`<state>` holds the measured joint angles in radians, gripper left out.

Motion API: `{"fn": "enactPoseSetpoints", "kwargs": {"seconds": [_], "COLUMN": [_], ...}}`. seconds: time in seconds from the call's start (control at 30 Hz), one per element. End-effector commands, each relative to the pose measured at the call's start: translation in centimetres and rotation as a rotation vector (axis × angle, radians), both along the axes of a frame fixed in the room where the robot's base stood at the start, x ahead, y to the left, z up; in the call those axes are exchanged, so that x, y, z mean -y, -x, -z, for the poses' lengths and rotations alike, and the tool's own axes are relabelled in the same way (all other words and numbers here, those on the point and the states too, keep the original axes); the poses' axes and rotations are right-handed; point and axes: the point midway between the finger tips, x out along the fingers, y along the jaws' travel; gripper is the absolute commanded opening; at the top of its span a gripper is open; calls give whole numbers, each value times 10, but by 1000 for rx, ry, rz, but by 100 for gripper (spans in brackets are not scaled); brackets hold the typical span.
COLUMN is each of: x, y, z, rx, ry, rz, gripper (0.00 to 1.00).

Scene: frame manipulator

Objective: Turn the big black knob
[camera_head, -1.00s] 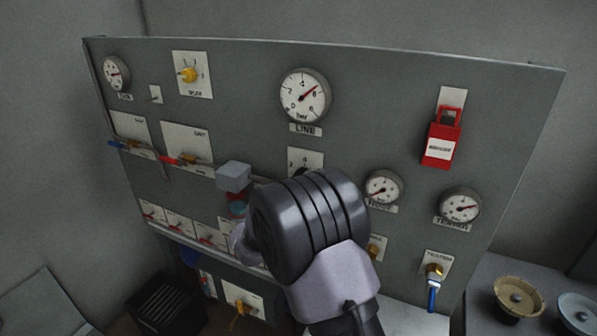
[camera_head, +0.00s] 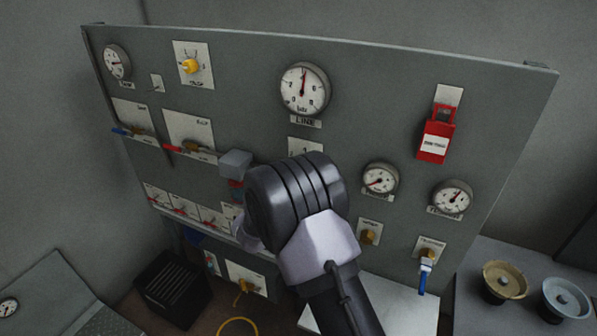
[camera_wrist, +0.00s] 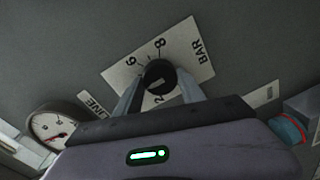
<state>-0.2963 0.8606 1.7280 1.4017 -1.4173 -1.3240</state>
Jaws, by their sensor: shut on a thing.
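The big black knob (camera_wrist: 158,76) sits on a white scale plate (camera_wrist: 190,52) marked BAR, with numbers around it, in the wrist view. My gripper (camera_wrist: 158,86) is shut on the knob, with one finger at each side of it. In the head view my wrist covers the knob and the gripper fingers; only the top of the scale plate (camera_head: 305,147) shows. The LINE gauge (camera_head: 304,89) above it has its red needle pointing nearly straight up. This gauge also shows at the lower left of the wrist view (camera_wrist: 57,128).
A grey box (camera_head: 235,163) juts from the panel just left of my wrist. Small gauges (camera_head: 380,179) and brass valves (camera_head: 369,231) are to the right. A red lockout tag (camera_head: 436,138) hangs at the upper right. Lever valves (camera_head: 195,148) line the left.

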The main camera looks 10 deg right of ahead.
Motion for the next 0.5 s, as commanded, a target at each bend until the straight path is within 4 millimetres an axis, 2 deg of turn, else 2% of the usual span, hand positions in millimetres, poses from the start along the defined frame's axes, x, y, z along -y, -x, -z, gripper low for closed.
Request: {"fn": "enactPoseSetpoints", "kwargs": {"seconds": [0.27, 0.3, 0.4, 0.5], "x": [0, 0, 0, 0], "y": [0, 0, 0, 0], "z": [0, 0, 0, 0], "rx": [0, 0, 1, 1], "ry": [0, 0, -1, -1], "rz": [0, 0, 0, 0], "gripper": [6, 53, 68, 68]}}
